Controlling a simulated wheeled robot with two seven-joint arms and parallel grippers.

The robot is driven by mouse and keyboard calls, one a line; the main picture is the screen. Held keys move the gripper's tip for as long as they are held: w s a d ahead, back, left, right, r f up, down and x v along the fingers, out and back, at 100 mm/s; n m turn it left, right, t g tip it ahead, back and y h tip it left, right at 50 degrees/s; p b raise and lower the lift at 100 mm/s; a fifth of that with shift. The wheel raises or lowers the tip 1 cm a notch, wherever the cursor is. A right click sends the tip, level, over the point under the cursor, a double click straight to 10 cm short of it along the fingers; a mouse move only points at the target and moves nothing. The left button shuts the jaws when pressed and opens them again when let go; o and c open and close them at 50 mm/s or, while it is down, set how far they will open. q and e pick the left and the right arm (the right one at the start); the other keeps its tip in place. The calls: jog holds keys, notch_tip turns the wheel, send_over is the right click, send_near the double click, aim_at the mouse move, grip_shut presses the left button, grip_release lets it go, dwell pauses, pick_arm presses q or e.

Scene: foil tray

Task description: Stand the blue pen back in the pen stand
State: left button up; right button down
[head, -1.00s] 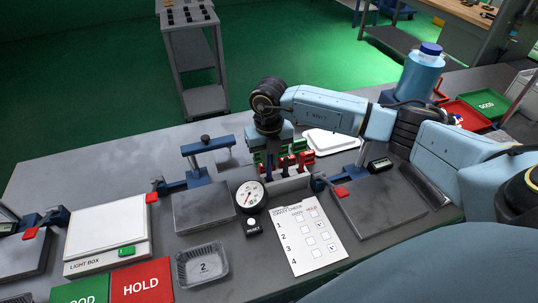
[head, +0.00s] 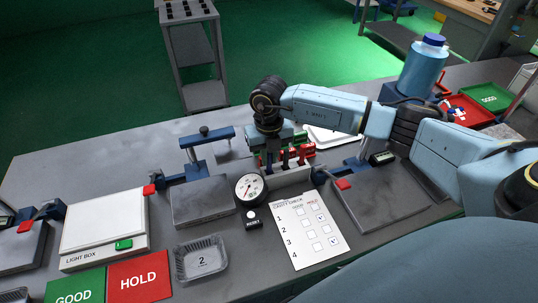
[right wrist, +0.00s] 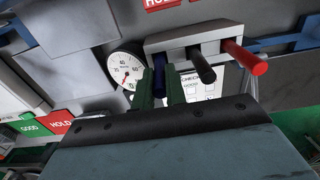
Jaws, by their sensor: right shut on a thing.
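The pen stand (head: 288,181) is a pale grey block in the middle of the table. In the right wrist view the stand (right wrist: 215,38) holds a black pen (right wrist: 201,64) and a red pen (right wrist: 245,57). My right gripper (right wrist: 161,88), with green fingers, is shut on the dark blue pen (right wrist: 159,66), at the stand's left end. The blue pen's lower end is hidden, so I cannot tell whether it sits in a hole. In the head view my right gripper (head: 266,158) is over the stand's left end. My left gripper is not in view.
A dial gauge (head: 249,188) stands close left of the stand. A check sheet (head: 309,230) lies in front. A grey plate (head: 203,203) with a clamp, a light box (head: 104,227) and a clear tray (head: 201,260) are to the left. Another grey plate (head: 384,205) is right.

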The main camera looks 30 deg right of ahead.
jog(key=shift+f, duration=0.35)
jog(key=c, duration=1.4)
grip_release()
jog(key=shift+o, duration=0.2)
jog(key=shift+r, duration=0.1)
jog(key=shift+r+p, duration=2.15)
jog(key=shift+r, duration=0.8)
